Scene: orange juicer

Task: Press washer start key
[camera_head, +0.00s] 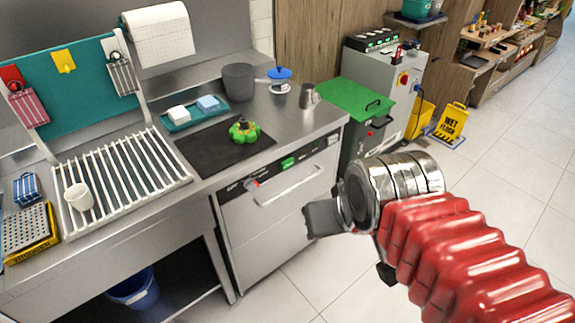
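The washer (275,232) is a steel front-loading unit under the counter, with its door shut and a long bar handle (290,188) across the top. Its dark control strip carries a green lit patch (288,163) near the middle and a small red-orange part (252,184) at the left. I cannot read which of these is the start key. My gripper (320,219) is a grey end in front of the washer's right side, below and right of the control strip. It looks apart from the keys. Its fingers are seen from the side, so their opening is hidden.
On the counter are a black mat (207,150) with a green pepper-like object (244,131), a grey pot (239,82), a metal cup (309,96) and a white rack (120,172). The tiled floor in front is clear.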

